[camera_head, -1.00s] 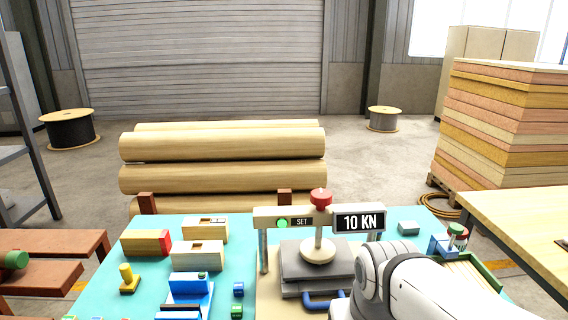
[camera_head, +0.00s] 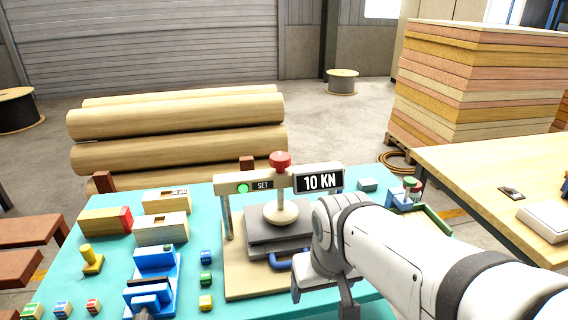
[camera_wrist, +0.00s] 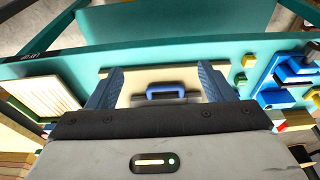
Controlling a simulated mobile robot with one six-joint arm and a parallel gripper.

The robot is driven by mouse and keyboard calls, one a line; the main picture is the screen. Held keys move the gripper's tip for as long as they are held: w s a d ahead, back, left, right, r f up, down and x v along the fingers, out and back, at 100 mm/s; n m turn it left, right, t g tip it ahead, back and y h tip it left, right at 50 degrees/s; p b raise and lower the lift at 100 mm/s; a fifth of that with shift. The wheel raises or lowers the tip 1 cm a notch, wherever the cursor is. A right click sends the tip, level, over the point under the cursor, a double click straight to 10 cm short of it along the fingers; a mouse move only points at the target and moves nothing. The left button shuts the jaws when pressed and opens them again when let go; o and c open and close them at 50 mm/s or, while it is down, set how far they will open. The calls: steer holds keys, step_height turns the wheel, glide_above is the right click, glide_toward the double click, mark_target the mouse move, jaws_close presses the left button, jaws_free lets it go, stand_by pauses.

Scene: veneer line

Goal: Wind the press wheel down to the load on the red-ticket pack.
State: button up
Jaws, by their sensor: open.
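The press (camera_head: 282,180) stands on the turquoise table, with a red knob (camera_head: 280,160) on top of its beam and a round pale disc (camera_head: 281,212) below. Its display (camera_head: 319,181) reads 10 KN, and a green light glows beside the SET label (camera_head: 263,185). Under the disc is a grey slab (camera_head: 262,240) with a blue handle (camera_head: 290,262). A wooden block with a red end (camera_head: 107,220) lies at the left; I see no clear red ticket in the press. My gripper (camera_wrist: 160,78) is open and empty, its fingers either side of the blue handle (camera_wrist: 172,88) in the wrist view.
Pale wooden boxes (camera_head: 161,228), a blue fixture (camera_head: 153,278) and small coloured blocks (camera_head: 206,280) occupy the table's left. A green-edged tray (camera_head: 437,222) is at the right, partly behind my arm. A wooden bench (camera_head: 480,160) stands beyond it.

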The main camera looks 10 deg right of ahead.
steer(key=shift+w, duration=0.1)
steer(key=n+t+y+b, duration=0.1)
steer(key=t+y+b, duration=0.1)
steer(key=t+b, duration=1.25)
glide_toward(278, 153)
steer(key=w, duration=0.1)
steer(key=w+f, duration=0.1)
steer(key=shift+w+f+t, duration=0.25)
steer(key=shift+f+t, duration=0.1)
steer(key=shift+w+a+r, duration=0.1)
steer(key=shift+w+a, duration=0.05)
steer(key=shift+w, duration=0.2)
steer(key=w, duration=0.7)
steer(key=shift+a+p, duration=0.3)
steer(key=shift+a, duration=0.1)
steer(key=shift+s, duration=0.1)
